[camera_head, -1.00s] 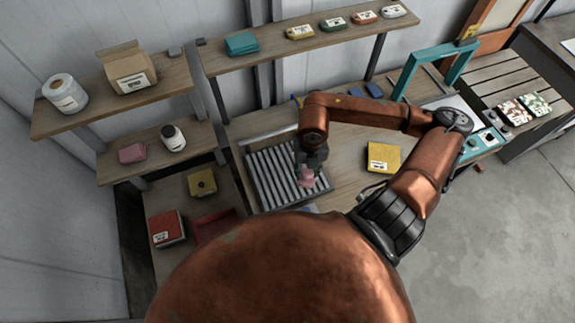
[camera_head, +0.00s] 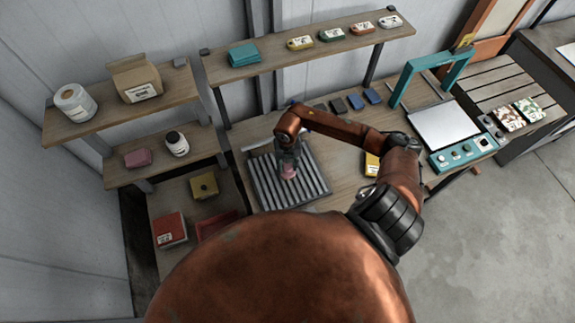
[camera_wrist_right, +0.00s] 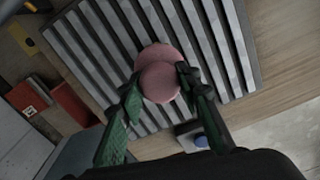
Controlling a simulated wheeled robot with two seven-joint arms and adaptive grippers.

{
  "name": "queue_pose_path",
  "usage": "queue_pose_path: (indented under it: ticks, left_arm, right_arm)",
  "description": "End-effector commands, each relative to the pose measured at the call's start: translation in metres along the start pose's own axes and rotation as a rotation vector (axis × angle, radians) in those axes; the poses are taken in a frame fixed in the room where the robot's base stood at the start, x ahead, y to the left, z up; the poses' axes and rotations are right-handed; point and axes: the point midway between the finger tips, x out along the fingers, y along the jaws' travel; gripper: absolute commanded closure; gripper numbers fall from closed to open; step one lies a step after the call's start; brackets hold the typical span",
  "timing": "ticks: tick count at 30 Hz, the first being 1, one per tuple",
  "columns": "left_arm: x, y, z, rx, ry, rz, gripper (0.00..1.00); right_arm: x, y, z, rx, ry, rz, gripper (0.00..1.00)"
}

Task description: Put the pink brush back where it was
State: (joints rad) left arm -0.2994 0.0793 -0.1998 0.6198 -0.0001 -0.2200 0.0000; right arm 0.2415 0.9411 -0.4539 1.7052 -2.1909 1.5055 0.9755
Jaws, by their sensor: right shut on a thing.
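The pink brush (camera_head: 289,172) is a small, rounded pink piece over the grey slatted rack (camera_head: 318,190) on the workbench. My right gripper (camera_head: 288,160) is shut on it from above. In the right wrist view the brush (camera_wrist_right: 160,75) sits between the two green fingers of my right gripper (camera_wrist_right: 157,90), with the rack's slats (camera_wrist_right: 95,55) behind it. I cannot tell whether the brush touches the slats. My left gripper does not show.
A pink block (camera_head: 138,157) and a white bottle (camera_head: 177,144) stand on the lower left shelf. Dark and blue blocks (camera_head: 355,101) lie behind my arm on the bench. A yellow pack (camera_head: 372,164) is partly hidden by my arm. A teal machine (camera_head: 463,150) stands right.

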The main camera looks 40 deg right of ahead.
Motion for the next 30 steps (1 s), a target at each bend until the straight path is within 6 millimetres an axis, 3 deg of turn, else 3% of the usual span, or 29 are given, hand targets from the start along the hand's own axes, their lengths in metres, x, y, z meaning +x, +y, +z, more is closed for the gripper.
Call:
queue_pose_path:
  ticks: [13, 14, 15, 21, 30]
  left_arm:
    - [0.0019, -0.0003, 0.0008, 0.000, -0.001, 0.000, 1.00]
    - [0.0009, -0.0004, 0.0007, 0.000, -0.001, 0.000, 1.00]
    - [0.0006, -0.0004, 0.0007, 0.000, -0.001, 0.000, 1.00]
    - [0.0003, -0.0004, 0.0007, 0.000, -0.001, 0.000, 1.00]
    - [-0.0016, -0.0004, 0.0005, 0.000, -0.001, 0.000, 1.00]
  right_arm:
    - [0.0094, -0.0003, 0.0003, -0.001, -0.001, -0.001, 0.91]
    - [0.0085, -0.0003, 0.0001, -0.001, -0.001, -0.001, 0.67]
    - [0.0081, -0.0003, 0.0001, -0.001, -0.001, -0.001, 0.64]
    - [0.0077, -0.0003, 0.0001, 0.000, -0.001, 0.000, 0.51]
    - [0.0054, -0.0002, 0.0001, 0.000, -0.001, 0.000, 0.51]
